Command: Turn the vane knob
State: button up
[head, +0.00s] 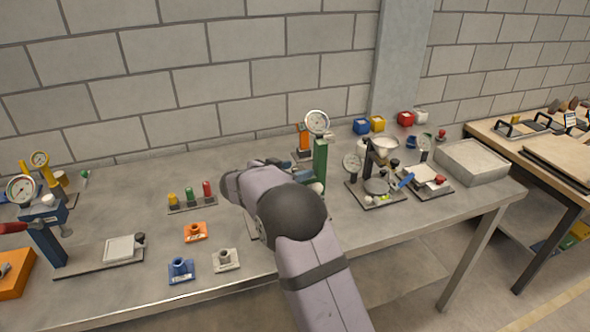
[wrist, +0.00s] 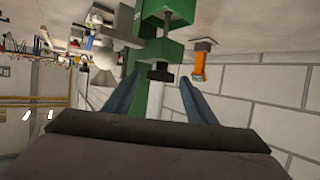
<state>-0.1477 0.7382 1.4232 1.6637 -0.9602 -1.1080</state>
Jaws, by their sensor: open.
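In the wrist view a green stand (wrist: 155,50) fills the middle close in front of me. A dark knob-like part (wrist: 160,72) shows on it, with a pale cylinder (wrist: 155,100) in line with it. I cannot tell for sure which part is the vane knob. My gripper (wrist: 158,77) is open, with one blue-grey finger on each side of these parts. Contact cannot be made out. In the head view the green stand (head: 320,160) carries a round dial gauge (head: 317,122).
An orange device (head: 304,140) stands just behind the green stand; it also shows in the wrist view (wrist: 199,66). A balance-like rig (head: 376,187) and a grey tray (head: 471,160) stand to the right. Small blocks (head: 195,232) lie left of my arm.

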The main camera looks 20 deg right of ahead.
jog(key=c, duration=1)
jog(key=p, duration=0.2)
jog(key=shift+w+r+m+g+p, duration=0.1)
jog(key=shift+r+m+g+p, duration=0.2)
jog(key=shift+g+p, duration=0.1)
jog(key=shift+c, duration=0.2)
jog(key=shift+a+p, duration=0.1)
jog(key=shift+p, duration=0.3)
jog(key=shift+f+m+g+h, duration=0.2)
jog(key=shift+m+g+h, duration=0.1)
jog(key=shift+m+h, duration=0.1)
jog(key=shift+f, duration=0.1)
jog(key=o, duration=1)
jog(key=shift+o, duration=0.2)
jog(key=shift+a, duration=0.1)
jog(key=b+v, duration=0.2)
jog(key=v, duration=0.5)
